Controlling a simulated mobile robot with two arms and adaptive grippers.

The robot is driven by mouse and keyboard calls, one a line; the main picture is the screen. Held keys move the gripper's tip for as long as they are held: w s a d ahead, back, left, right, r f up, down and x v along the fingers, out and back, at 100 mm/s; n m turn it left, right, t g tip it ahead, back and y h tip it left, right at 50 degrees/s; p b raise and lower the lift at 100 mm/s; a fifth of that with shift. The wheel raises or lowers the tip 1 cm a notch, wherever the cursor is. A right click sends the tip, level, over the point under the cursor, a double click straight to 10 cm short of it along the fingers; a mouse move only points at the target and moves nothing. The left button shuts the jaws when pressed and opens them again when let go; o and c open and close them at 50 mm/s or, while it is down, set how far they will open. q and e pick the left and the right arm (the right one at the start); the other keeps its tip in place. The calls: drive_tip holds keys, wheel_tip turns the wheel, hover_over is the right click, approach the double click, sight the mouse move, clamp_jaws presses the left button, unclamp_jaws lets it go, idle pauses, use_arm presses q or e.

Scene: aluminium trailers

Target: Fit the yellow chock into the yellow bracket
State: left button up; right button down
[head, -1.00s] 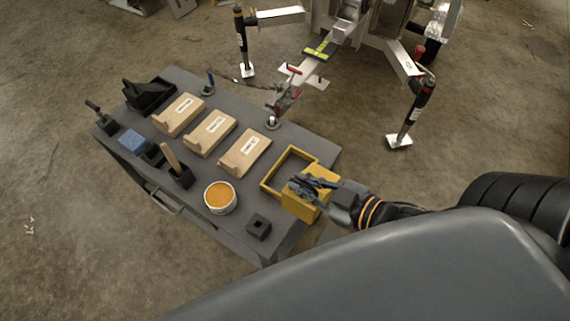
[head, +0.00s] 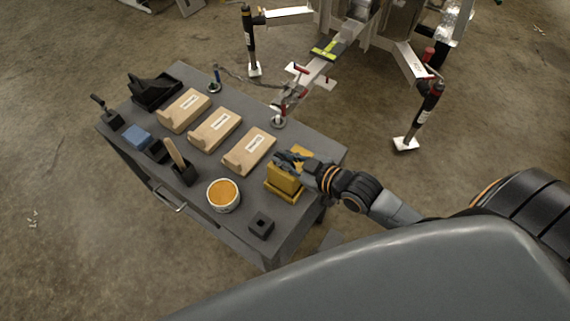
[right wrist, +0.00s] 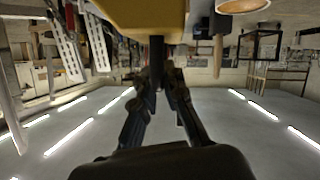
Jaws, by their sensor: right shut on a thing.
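The yellow chock (head: 283,178) is in my right gripper (head: 292,160), whose fingers are shut on it from above. The chock is over the yellow bracket (head: 281,195), a low open frame at the table's right end. The chock covers most of the bracket, and only its front edge shows clearly below. I cannot tell whether the chock is seated inside the frame or just above it. In the right wrist view, the yellow chock (right wrist: 150,18) fills the top edge beyond the fingers (right wrist: 157,75). My left gripper is not in view.
On the grey table (head: 235,225), three wooden blocks (head: 249,151) stand left of the bracket. An orange-topped tin (head: 222,194) and a black square socket (head: 261,226) sit in front. A trailer hitch (head: 280,118) reaches over the back edge.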

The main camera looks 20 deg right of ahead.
wheel_tip(320, 180, down, 2)
drive_tip(key=shift+f, duration=0.25)
drive_tip(key=c, duration=1.4)
unclamp_jaws()
drive_tip(key=shift+s, duration=0.1)
drive_tip(key=v, duration=1.2)
